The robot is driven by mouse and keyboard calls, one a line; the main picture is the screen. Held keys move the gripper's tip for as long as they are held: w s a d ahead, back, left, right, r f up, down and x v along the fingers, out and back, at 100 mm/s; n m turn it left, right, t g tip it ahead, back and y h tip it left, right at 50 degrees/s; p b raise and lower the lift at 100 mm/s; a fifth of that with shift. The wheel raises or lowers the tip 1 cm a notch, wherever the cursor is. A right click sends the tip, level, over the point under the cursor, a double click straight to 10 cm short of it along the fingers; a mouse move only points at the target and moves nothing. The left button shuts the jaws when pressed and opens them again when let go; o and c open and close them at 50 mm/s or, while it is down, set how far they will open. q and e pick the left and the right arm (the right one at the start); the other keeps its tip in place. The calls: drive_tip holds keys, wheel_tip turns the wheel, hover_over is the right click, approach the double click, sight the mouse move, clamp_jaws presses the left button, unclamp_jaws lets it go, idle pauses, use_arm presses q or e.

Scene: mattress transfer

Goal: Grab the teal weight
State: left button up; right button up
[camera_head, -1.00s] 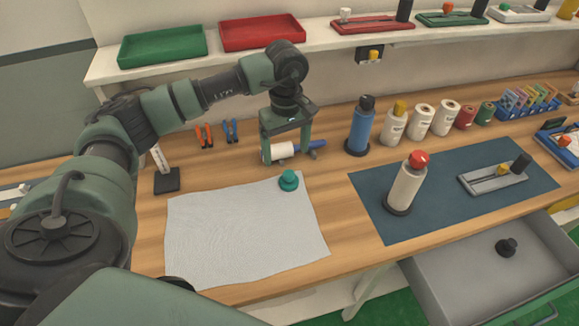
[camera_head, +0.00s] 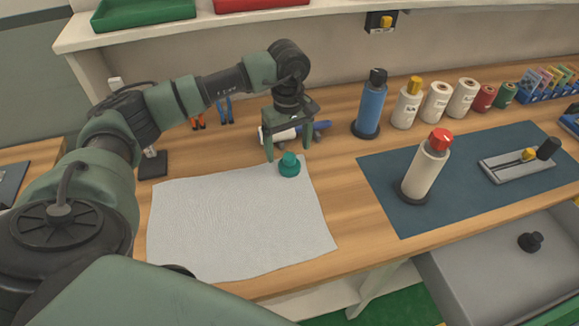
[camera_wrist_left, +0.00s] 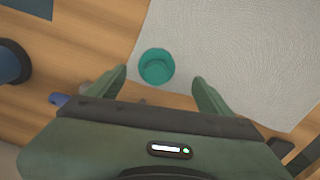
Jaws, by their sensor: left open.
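The teal weight (camera_head: 289,165) is a small knobbed piece standing on the upper right corner of the pale grey sheet (camera_head: 235,228). My left gripper (camera_head: 288,156) points down with its fingers apart, just behind and around the level of the weight in the head view. In the left wrist view the weight (camera_wrist_left: 157,66) shows as a round teal top just beyond the open fingertips (camera_wrist_left: 160,76), roughly centred between them. Nothing is between the fingers. My right gripper is out of view.
A white roller with a blue handle (camera_head: 318,126) lies behind the gripper. A blue bottle (camera_head: 370,105) stands to the right. A red-capped bottle (camera_head: 426,168) stands on the dark blue mat (camera_head: 385,210). An open grey drawer (camera_head: 470,280) holds a black weight (camera_head: 530,242).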

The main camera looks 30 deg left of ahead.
sight(290, 156)
use_arm(q)
drive_tip(key=f, duration=0.1)
drive_tip(key=f+p, duration=0.1)
drive_tip(key=f, duration=0.1)
drive_tip(key=f+p, duration=0.1)
drive_tip(key=f, duration=0.1)
drive_tip(key=shift+w+f, duration=0.2)
drive_tip(key=shift+w, duration=0.05)
drive_tip(key=shift+f, duration=0.45)
drive_tip(key=shift+c, duration=0.3)
drive_tip(key=shift+w, duration=0.1)
clamp_jaws()
